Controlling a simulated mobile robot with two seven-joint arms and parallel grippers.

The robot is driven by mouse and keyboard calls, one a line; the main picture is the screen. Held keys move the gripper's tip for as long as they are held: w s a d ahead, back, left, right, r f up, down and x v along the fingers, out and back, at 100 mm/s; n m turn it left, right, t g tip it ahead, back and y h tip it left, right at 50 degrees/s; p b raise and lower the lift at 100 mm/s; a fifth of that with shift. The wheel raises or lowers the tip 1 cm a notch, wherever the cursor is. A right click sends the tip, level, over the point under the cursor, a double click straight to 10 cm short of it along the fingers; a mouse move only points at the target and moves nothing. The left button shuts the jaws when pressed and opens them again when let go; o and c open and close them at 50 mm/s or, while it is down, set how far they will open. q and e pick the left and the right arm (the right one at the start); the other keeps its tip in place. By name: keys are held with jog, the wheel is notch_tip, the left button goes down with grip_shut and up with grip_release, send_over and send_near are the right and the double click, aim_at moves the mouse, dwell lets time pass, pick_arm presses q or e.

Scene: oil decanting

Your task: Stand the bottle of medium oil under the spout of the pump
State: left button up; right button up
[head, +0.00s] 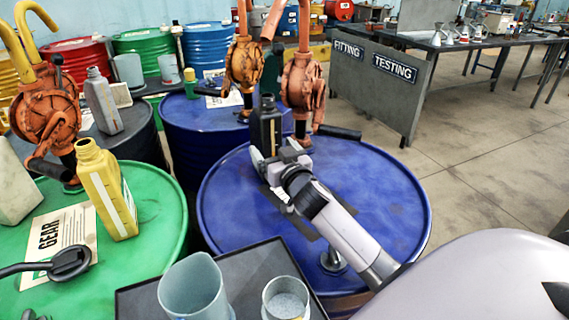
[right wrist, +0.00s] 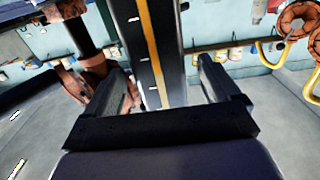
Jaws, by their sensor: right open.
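A dark bottle (head: 266,128) with a yellow stripe stands upright on the near blue drum (head: 375,185); its label is not readable. An orange pump (head: 302,85) rises from this drum just right of the bottle, with a black handle pointing right. My right gripper (head: 279,163) is low at the bottle's near side. In the right wrist view the bottle (right wrist: 152,50) stands between the open fingers of my right gripper (right wrist: 170,85), with gaps visible. My left gripper is not in view.
A yellow bottle (head: 107,192) and a GEAR sheet (head: 58,235) are on the green drum (head: 150,195) at left. A grey bottle (head: 102,102) stands behind. A dark tray (head: 250,262) with two cups is in front. The blue drum's right side is clear.

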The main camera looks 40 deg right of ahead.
jog(key=v, duration=0.6)
jog(key=shift+s, duration=0.25)
dwell(0.3)
